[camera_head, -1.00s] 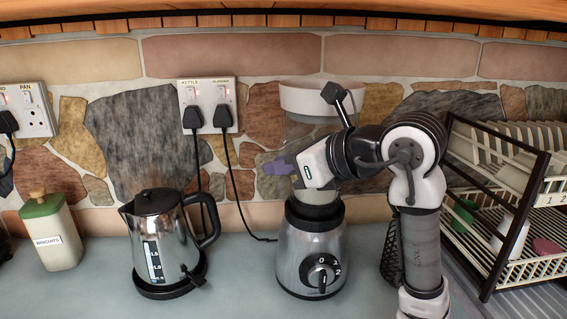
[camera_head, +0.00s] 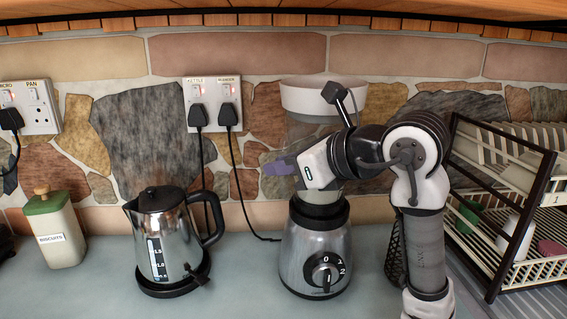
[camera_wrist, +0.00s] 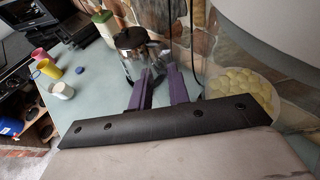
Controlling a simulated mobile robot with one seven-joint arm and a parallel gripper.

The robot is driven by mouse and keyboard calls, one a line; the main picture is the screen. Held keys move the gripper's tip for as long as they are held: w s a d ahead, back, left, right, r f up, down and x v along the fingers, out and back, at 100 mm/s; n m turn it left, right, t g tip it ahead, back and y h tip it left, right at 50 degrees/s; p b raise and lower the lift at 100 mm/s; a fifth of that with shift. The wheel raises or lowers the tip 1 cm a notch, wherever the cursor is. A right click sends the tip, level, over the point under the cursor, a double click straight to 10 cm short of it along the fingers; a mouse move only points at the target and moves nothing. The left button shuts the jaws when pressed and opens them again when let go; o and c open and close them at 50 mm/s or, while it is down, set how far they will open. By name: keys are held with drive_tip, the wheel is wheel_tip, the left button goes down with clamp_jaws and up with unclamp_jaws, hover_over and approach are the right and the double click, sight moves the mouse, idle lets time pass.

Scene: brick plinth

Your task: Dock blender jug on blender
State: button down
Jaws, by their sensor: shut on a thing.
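The blender jug (camera_head: 322,98) is clear with a wide white lid and stands above the blender base (camera_head: 304,252), roughly over its top. The base is silver with a black collar and a dial. My gripper (camera_head: 278,166) has purple fingers pointing left at the jug's lower part and is shut on the jug. In the wrist view the fingers (camera_wrist: 158,88) show with a gap, and the jug's yellow contents (camera_wrist: 240,88) sit just right of them.
A steel kettle (camera_head: 162,240) stands left of the base, with a biscuit tin (camera_head: 56,235) farther left. Cables hang from the wall sockets (camera_head: 214,104) behind. A dish rack (camera_head: 505,205) stands to the right. Cups (camera_wrist: 62,90) show in the wrist view. Counter between kettle and base is clear.

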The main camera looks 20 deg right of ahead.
drive_tip(key=shift+d+f, duration=0.2)
drive_tip(key=shift+f, duration=0.5)
drive_tip(key=c, duration=1.6)
unclamp_jaws()
drive_tip(key=shift+f, duration=0.2)
drive_tip(key=p+v, duration=0.2)
drive_tip(key=v, duration=0.9)
drive_tip(key=shift+d+r, duration=0.25)
drive_tip(key=shift+r, duration=0.05)
